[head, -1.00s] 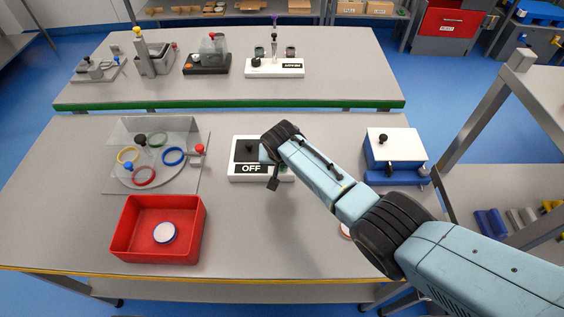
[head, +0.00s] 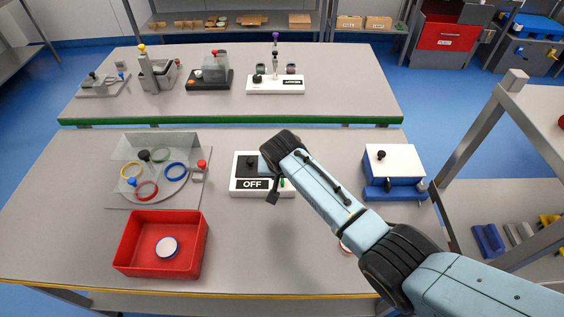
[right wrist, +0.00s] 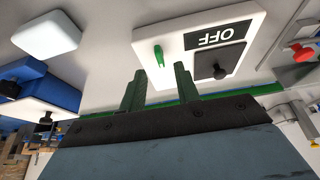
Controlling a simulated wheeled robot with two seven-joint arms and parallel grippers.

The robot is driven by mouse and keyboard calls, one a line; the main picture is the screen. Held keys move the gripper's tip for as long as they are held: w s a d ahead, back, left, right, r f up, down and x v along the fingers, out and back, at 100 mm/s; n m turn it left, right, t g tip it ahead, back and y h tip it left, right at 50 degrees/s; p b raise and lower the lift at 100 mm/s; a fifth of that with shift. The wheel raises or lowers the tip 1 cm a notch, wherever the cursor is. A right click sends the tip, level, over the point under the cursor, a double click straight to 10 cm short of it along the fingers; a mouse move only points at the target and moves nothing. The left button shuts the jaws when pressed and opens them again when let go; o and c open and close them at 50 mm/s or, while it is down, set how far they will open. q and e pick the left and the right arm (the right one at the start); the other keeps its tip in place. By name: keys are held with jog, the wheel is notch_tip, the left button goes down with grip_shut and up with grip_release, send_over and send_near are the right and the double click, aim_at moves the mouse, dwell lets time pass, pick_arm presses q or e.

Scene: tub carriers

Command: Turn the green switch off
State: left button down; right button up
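The green switch (right wrist: 159,55) is a small green lever on a white board (right wrist: 150,20). The board also carries a black plate with a black knob (right wrist: 219,71) and an OFF label (right wrist: 217,34). In the head view, the board (head: 236,188) lies on the near table, and only a sliver of the green switch (head: 282,183) shows beside my right arm. My right gripper (right wrist: 157,75) is open and empty, its two green fingers apart. The switch appears just past the fingertips, in line with the gap; contact cannot be told. My left gripper is out of view.
A blue box with a white top (head: 396,160) stands right of the board. A red bin (head: 125,243) and a clear-walled ring stand (head: 120,198) are at left. A second table (head: 210,108) with several devices stands behind.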

jog(key=v, duration=0.8)
jog(key=shift+r+p, duration=0.15)
jog(key=shift+p, duration=0.2)
jog(key=s+d+f+n+g, duration=0.1)
jog(key=s+d, duration=1)
jog(key=s, duration=0.3)
jog(key=s+d+f+n, duration=0.1)
jog(key=s+d, duration=1)
jog(key=s, duration=0.4)
notch_tip(320, 180, down, 34)
jog(key=s+g+b, duration=0.1)
jog(key=s+b, duration=0.1)
jog(key=b, duration=0.6)
jog(key=s+d+f+b, duration=0.1)
jog(key=s+f+b, duration=0.2)
jog(key=s+f, duration=0.5)
jog(key=s+d+f+g+b, duration=0.1)
jog(key=s+f+b, duration=0.3)
jog(key=s+f, duration=0.4)
notch_tip(320, 180, down, 4)
jog(key=shift+d+f+n+g, duration=0.2)
jog(key=shift+d+n+g, duration=0.1)
jog(key=shift+d, duration=0.2)
